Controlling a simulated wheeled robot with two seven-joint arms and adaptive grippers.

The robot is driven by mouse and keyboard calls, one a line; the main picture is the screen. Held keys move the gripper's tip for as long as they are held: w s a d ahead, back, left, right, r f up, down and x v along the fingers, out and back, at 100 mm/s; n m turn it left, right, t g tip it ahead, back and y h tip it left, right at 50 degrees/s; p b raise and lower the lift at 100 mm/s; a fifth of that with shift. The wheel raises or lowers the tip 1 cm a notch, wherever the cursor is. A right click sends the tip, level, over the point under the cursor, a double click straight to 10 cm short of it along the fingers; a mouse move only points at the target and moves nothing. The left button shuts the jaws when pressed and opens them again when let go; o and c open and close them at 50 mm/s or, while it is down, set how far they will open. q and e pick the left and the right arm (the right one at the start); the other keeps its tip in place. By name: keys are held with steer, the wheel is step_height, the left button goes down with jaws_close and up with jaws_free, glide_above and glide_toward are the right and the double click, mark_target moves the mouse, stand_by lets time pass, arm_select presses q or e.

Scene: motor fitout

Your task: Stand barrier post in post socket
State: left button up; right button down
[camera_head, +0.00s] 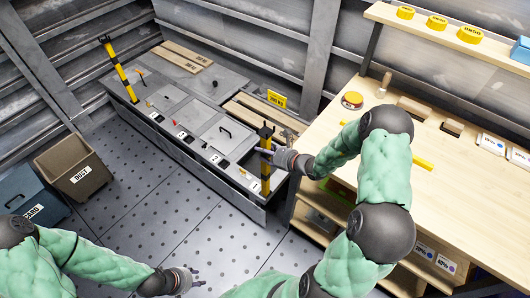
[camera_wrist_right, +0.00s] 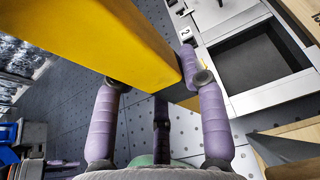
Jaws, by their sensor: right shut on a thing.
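A yellow-and-black barrier post (camera_head: 266,176) is held roughly upright by my right gripper (camera_head: 272,154) at the near right end of the grey deck. In the right wrist view, the yellow post (camera_wrist_right: 105,38) fills the upper left, between the purple fingers (camera_wrist_right: 158,85). Its foot is hidden there, so I cannot tell whether it is in a socket. Dark square openings (camera_head: 224,165) run along the deck edge beside numbered labels (camera_head: 214,157). Another yellow-and-black post (camera_head: 121,77) stands tilted at the far left end. My left gripper (camera_head: 197,280) is open and empty above the floor.
The wooden workbench (camera_head: 470,190) stands right of the deck, close to my right arm. Brown (camera_head: 73,172) and blue (camera_head: 30,197) bins stand at the left. A yellow sign (camera_head: 277,99) stands behind the deck. The perforated floor (camera_head: 150,200) in front is clear.

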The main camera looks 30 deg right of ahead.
steer(key=shift+f, duration=0.1)
stand_by(0.5)
steer(key=c, duration=0.7)
jaws_free()
steer(key=shift+o, duration=0.4)
steer(key=shift+s+f, duration=0.1)
steer(key=v, duration=0.8)
steer(key=shift+d, duration=0.1)
